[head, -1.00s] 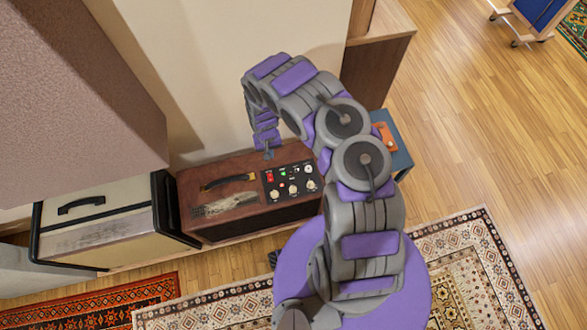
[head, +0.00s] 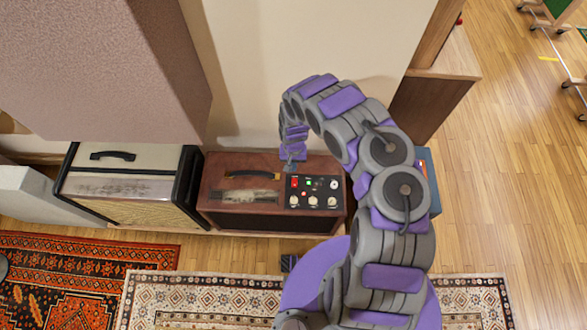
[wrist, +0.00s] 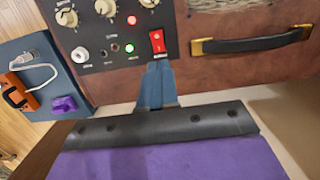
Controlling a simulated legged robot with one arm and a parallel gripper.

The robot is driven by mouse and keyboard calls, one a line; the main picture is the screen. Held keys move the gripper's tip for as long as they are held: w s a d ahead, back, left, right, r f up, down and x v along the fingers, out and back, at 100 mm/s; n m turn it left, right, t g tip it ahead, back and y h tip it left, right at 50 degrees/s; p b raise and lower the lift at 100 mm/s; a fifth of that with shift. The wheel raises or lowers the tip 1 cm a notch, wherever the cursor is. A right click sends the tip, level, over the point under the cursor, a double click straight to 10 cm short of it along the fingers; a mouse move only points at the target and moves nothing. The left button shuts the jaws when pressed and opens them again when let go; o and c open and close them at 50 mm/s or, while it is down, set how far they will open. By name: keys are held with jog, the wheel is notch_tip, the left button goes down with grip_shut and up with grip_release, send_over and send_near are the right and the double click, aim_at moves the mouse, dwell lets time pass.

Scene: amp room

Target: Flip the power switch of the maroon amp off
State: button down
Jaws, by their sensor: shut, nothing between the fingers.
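The maroon amp (head: 225,167) stands against the wall in the head view, its black control panel (head: 318,186) at the right end of its top. The red power switch (head: 295,183) is at the panel's upper left. In the wrist view the red switch (wrist: 157,41) is large, just beyond my fingertips, with a lit red lamp and a green lamp nearby. My gripper (wrist: 158,66) is shut and empty, its tips at the switch's lower edge. I cannot tell whether they touch it. In the head view my gripper (head: 291,168) is just behind the switch.
A cream amp (head: 130,165) with black edges stands to the left. Wall lies behind; rugs (head: 200,295) and wood floor lie in front.

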aim_at(293, 184)
jog(key=f+b, duration=0.1)
jog(key=f, duration=0.2)
jog(key=s+f+b, duration=0.1)
jog(key=f, duration=0.3)
jog(key=f+b, duration=0.1)
jog(key=f, duration=0.2)
jog(key=shift+s+d+f+b, duration=0.15)
jog(key=shift+d+f+b, duration=0.1)
jog(key=shift+f+b, duration=0.1)
jog(key=shift+a+f, duration=0.15)
jog(key=shift+f, duration=0.45)
